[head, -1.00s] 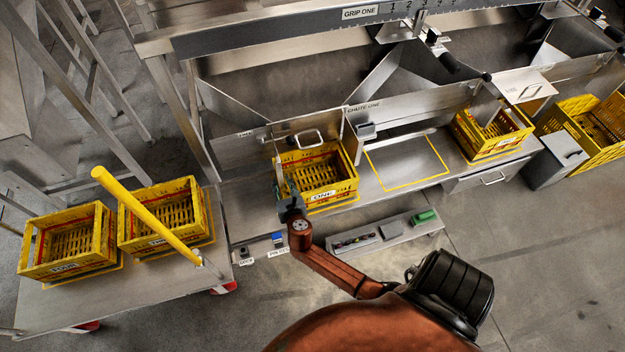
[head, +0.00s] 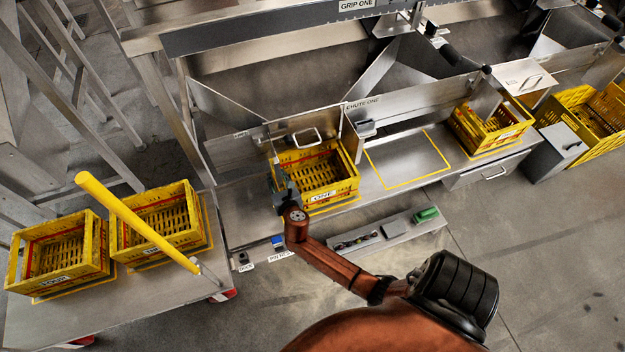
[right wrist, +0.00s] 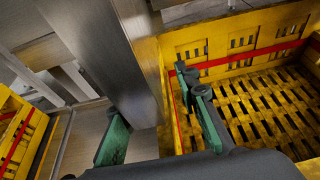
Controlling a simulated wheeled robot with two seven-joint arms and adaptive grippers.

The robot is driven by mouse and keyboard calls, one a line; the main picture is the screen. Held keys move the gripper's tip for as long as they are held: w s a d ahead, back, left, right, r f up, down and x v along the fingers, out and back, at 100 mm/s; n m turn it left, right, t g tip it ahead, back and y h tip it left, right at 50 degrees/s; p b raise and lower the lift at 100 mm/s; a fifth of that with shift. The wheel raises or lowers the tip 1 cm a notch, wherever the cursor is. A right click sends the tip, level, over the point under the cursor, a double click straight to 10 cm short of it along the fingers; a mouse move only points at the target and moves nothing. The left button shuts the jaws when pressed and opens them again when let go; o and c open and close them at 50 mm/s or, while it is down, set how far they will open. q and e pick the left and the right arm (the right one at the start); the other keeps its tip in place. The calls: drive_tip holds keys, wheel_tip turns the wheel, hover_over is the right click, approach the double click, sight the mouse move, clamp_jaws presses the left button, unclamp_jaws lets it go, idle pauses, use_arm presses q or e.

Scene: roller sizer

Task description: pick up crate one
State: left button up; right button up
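Crate one (head: 345,194), a yellow slatted crate labelled ONE with a red band, stands upright on the metal bench below the chute. My right gripper (head: 280,180) is at its left side wall, near the front corner. In the right wrist view the gripper (right wrist: 158,125) is open, its green fingers apart. One finger is inside the crate (right wrist: 245,62), the other outside over the bench, with the yellow side wall between them. I cannot tell whether either finger touches the wall. My left gripper is not in view.
A yellow-outlined empty spot (head: 408,160) lies right of crate one, then another crate (head: 490,153). A metal post (right wrist: 95,50) stands close to the gripper.

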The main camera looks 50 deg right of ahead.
clamp_jaws()
idle(0.6)
